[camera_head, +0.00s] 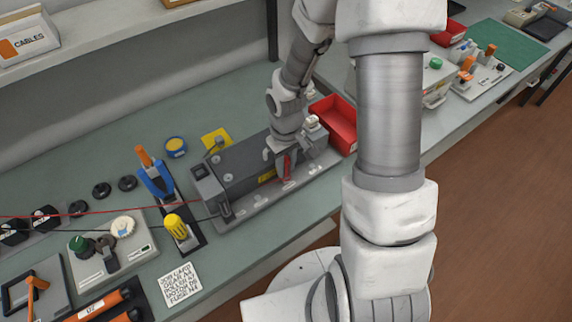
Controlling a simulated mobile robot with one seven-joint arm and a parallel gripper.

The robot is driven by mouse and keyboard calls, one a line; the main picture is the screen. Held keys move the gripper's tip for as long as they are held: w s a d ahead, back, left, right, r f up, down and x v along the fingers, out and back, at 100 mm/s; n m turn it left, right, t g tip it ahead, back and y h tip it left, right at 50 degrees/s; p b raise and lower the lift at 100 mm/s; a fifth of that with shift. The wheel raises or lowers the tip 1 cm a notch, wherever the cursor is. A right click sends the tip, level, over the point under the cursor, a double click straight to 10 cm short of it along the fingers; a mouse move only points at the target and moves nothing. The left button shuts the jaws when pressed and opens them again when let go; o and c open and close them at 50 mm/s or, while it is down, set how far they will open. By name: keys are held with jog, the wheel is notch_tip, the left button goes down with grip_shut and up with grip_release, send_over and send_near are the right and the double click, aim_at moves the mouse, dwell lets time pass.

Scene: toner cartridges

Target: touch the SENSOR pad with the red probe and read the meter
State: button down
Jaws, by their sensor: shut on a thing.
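My gripper (283,153) is over the front side of a long dark grey cartridge unit (238,165), pointing down. It is shut on the red probe (287,167), a small red stick whose tip is close to the front ledge of the unit. Several small pale pads or labels (262,198) lie along that ledge. Their lettering is too small to read, so I cannot tell which is SENSOR or whether the tip touches one. I cannot make out the meter or a reading.
A red bin (337,121) stands right behind the unit. A blue-and-orange tool (154,174) and a yellow-handled one (175,225) stand left of it. A red cable (92,212) crosses the left bench. A printed card (181,284) lies near the front edge.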

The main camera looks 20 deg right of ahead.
dwell(0.5)
notch_tip(320, 180, up, 7)
jog(key=p, duration=0.5)
jog(key=shift+p, duration=0.3)
